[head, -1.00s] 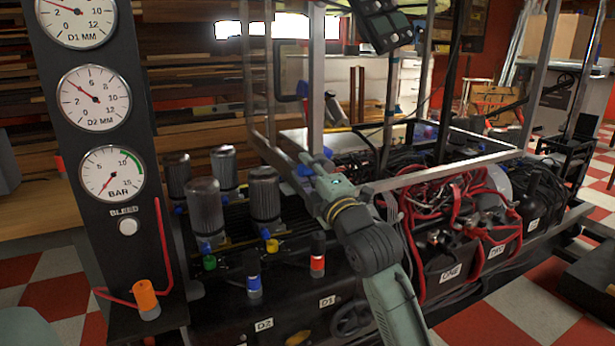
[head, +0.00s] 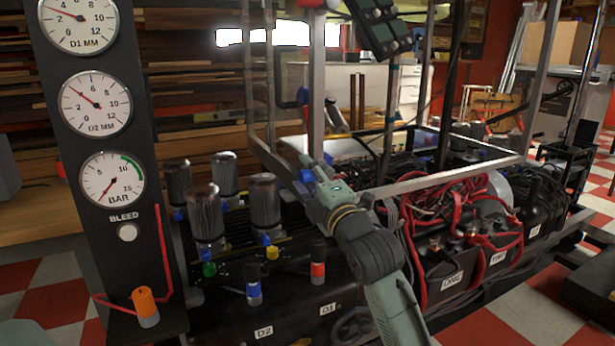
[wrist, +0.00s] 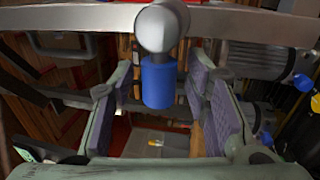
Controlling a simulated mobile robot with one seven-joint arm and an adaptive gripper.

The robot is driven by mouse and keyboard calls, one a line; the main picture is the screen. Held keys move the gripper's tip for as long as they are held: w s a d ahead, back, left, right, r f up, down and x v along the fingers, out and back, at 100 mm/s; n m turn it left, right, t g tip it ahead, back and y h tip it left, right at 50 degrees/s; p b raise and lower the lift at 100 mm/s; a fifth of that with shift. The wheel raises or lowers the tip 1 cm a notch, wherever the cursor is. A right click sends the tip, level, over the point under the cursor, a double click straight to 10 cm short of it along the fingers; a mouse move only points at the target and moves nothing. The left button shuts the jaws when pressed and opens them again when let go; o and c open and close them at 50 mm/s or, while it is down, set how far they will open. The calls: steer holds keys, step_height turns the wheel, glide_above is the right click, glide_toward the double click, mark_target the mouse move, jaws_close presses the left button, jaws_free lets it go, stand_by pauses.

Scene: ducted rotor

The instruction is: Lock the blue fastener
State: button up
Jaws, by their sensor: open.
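A blue fastener (wrist: 158,82) with a rounded grey-white cap shows in the middle of the wrist view, in front of a pale metal rail (wrist: 80,17). My gripper (wrist: 160,92) is open, with one ridged purple-grey finger on each side of the blue part. Gaps show between the fingers and the fastener, so I see no contact. In the head view, my gripper (head: 317,172) is at the lower corner of the metal frame. A small blue piece (head: 306,176) shows beside it; I cannot tell whether it is the same fastener.
Blue-banded (head: 254,290) and red-banded (head: 318,268) posts stand in front. Red hoses (head: 450,205) and cables crowd the right. Frame posts (head: 317,90) rise close to my gripper. A gauge panel (head: 100,130) stands at left.

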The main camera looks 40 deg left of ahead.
steer(key=shift+d, duration=0.1)
steer(key=v, duration=1.1)
steer(key=shift+s+d, duration=0.25)
steer(key=shift+d, duration=0.1)
